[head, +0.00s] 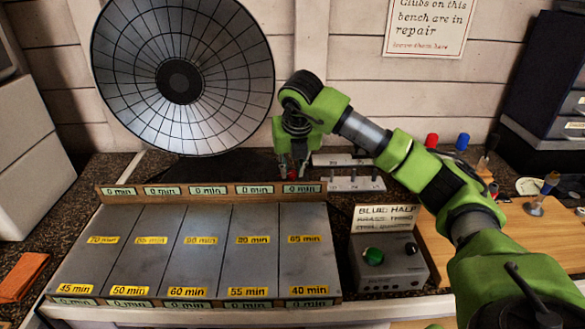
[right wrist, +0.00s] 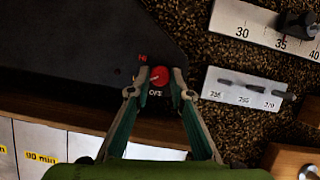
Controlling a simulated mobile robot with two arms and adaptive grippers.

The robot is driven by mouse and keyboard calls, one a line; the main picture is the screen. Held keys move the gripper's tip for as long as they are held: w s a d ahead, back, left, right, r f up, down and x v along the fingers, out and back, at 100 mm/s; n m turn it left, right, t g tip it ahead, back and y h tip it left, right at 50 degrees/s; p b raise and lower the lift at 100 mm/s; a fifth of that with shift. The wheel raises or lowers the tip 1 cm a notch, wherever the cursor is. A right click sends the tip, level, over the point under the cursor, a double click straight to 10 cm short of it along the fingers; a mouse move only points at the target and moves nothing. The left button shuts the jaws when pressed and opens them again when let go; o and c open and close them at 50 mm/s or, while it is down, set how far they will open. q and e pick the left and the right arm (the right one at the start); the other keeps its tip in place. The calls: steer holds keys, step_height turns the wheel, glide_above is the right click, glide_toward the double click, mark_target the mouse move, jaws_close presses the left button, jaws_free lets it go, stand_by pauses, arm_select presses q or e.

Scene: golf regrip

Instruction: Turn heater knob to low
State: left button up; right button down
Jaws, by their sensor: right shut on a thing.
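The heater is the round dish (head: 225,55) with a dark base (right wrist: 80,45) behind the marked panel. Its red knob (right wrist: 159,75) shows in the right wrist view, on the edge of the base. A red "HI" mark is up and left of the knob, and "OFF" is just below it. A short pale pointer line shows on the knob's left side. My right gripper (right wrist: 161,79) has one fingertip on each side of the knob and is shut on it. In the head view the gripper (head: 291,173) points down at the base's right end. My left gripper is out of view.
A panel (head: 258,225) with minute labels lies in front of the heater. A grey box (head: 390,272) with a green knob stands at its right. Scale strips (right wrist: 245,88) lie right of the heater on the speckled bench.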

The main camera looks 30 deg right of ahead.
steer(key=c, duration=1.8)
jaws_free()
steer(key=shift+c, duration=0.2)
steer(key=v, duration=1.2)
steer(key=shift+w, duration=0.1)
